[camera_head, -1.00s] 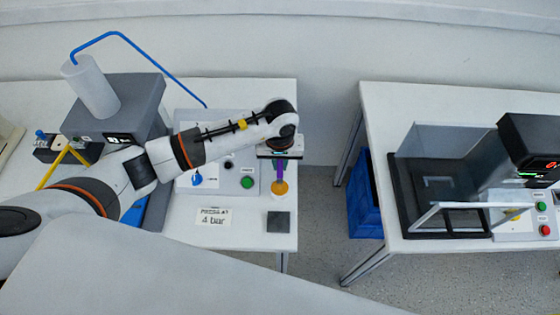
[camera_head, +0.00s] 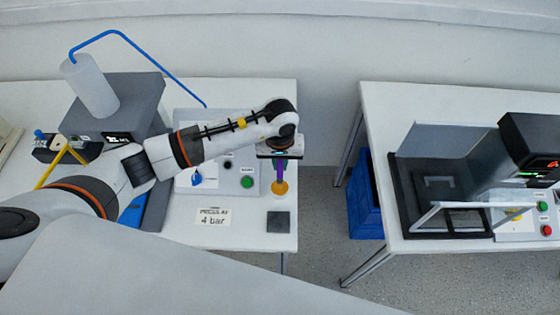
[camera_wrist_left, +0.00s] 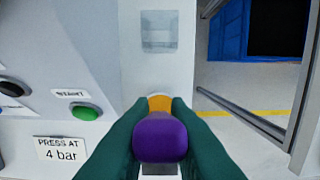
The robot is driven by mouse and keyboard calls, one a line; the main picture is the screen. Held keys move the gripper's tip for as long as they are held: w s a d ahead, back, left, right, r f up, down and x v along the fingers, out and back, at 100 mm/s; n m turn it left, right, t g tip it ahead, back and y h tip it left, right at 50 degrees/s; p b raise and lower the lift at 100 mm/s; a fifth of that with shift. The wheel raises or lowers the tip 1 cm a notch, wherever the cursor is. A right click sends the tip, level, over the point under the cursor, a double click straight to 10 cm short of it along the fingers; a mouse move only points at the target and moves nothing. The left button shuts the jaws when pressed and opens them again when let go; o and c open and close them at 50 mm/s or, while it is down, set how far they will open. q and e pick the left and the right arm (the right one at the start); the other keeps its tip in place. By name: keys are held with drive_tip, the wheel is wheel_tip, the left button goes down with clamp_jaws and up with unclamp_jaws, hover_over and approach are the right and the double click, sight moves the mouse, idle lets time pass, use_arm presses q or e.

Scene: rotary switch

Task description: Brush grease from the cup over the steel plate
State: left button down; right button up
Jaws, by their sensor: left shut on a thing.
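My left gripper (camera_head: 281,157) is shut on the brush, whose purple handle (camera_head: 281,171) points down. In the left wrist view the purple handle (camera_wrist_left: 162,138) sits between the dark green fingers (camera_wrist_left: 160,106). The orange-yellow cup (camera_head: 279,189) is directly below the brush in the head view. The lower end of the brush overlaps the cup, and I cannot tell whether the bristles are inside it. An orange patch also shows just beyond the handle in the wrist view. My right gripper is not visible.
A panel with a green START button (camera_head: 247,182) is left of the cup. A sign reading 4 bar (camera_head: 213,217) lies left of the plate. A grey machine (camera_head: 145,97) stands at the back left. A gap separates this table from the right table (camera_head: 378,110).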

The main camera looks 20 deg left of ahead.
use_arm(q)
drive_tip(key=shift+s+f, duration=0.1)
idle(0.4)
drive_tip(key=shift+r+p, duration=0.65)
drive_tip(key=shift+r, duration=0.65)
drive_tip(key=shift+r+p, duration=0.95)
drive_tip(key=shift+r, duration=1.35)
